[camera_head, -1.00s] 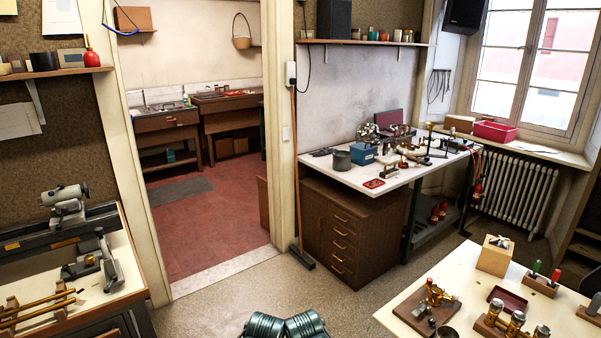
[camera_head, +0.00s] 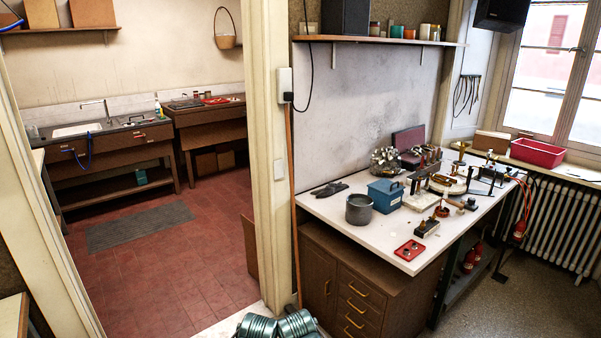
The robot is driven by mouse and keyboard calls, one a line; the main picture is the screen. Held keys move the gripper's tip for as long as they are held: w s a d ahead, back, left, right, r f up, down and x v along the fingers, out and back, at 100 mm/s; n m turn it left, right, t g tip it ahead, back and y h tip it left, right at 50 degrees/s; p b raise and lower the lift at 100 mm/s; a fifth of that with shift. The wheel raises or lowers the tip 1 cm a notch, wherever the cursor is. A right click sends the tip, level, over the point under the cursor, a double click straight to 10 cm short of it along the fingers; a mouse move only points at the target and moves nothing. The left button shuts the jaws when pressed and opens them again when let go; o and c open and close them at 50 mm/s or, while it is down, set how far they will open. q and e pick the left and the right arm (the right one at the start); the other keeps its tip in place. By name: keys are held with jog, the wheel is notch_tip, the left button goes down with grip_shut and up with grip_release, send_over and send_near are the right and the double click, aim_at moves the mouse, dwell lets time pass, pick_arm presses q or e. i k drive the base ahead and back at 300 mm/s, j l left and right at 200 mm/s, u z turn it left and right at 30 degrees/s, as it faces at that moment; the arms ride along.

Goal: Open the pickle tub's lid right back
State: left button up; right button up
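A small blue tub (camera_head: 385,195) with a flat top stands on the white workbench (camera_head: 330,205) at the right of the doorway. It looks like the pickle tub, with its lid seeming closed, but it is too small to be sure. No lid stands up from it. My grippers are not in view; only teal parts of my own body show at the bottom edge, well short of the bench.
A grey pot (camera_head: 359,209) stands left of the tub. Dark gloves (camera_head: 329,189), a red tray (camera_head: 409,250) and several tools share the bench. A door post (camera_head: 265,150) stands left of it. The doorway opens onto a red floor (camera_head: 170,270).

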aim_at(386, 187)
jog(key=i+z, duration=0.2)
jog(key=i, duration=0.2)
jog(key=i+j+z, duration=0.2)
jog(key=i, duration=0.25)
jog(key=i+j+z, duration=0.15)
jog(key=i, duration=0.25)
jog(key=i+j+z, duration=0.35)
jog(key=i+z, duration=0.15)
jog(key=i+j+z, duration=0.45)
